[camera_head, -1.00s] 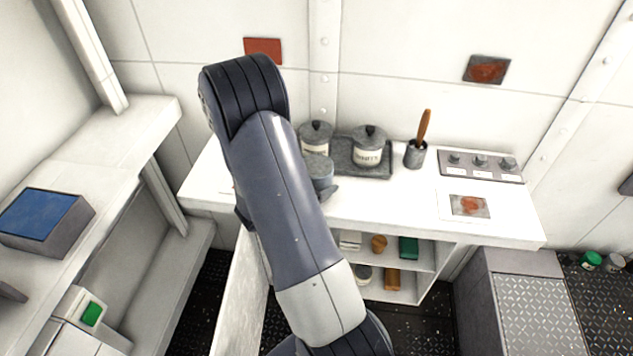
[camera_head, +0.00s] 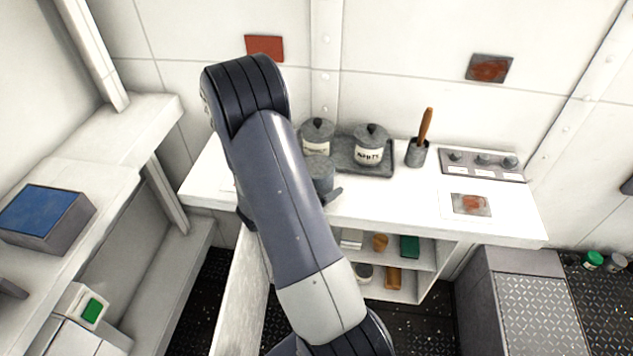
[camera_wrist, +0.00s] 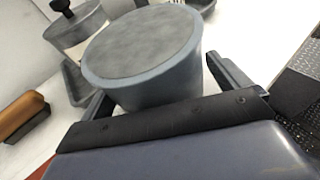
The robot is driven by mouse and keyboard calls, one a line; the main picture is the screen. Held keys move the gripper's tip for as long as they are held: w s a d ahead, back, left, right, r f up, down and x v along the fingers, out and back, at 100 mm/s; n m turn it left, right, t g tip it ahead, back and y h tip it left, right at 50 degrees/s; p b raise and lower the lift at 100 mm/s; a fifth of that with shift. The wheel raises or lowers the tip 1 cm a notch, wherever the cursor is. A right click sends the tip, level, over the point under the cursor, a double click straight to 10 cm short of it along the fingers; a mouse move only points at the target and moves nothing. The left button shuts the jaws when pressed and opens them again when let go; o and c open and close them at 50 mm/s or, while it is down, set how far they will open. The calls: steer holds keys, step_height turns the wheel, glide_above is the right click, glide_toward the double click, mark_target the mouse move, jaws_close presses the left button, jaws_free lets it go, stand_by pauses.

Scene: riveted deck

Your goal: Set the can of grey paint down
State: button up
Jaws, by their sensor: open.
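The can of grey paint (camera_head: 320,172) is a plain blue-grey cylinder with a flat, darker grey top. It appears to stand upright on the white counter (camera_head: 385,205), just in front of the tray; my arm hides its left side and part of its base in the head view. In the wrist view the can (camera_wrist: 145,58) sits between the jaws of my gripper (camera_wrist: 155,88). The jaws are spread, one to each side of it, with a gap showing at the right jaw. In the head view one jaw shows just right of the can's base.
A grey tray (camera_head: 344,163) with two lidded, labelled jars stands behind the can. A pot with a wooden-handled tool (camera_head: 417,152), a knob panel (camera_head: 482,164) and a stained card (camera_head: 470,205) lie farther right. The counter's front middle is clear. Open shelves (camera_head: 410,258) are below.

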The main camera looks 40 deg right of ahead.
steer(key=shift+r, duration=0.1)
steer(key=shift+a+r, duration=0.1)
steer(key=shift+a, duration=0.05)
steer(key=b+v, duration=0.2)
steer(key=v, duration=0.9)
steer(key=shift+a, duration=0.4)
steer(key=shift+c, duration=0.6)
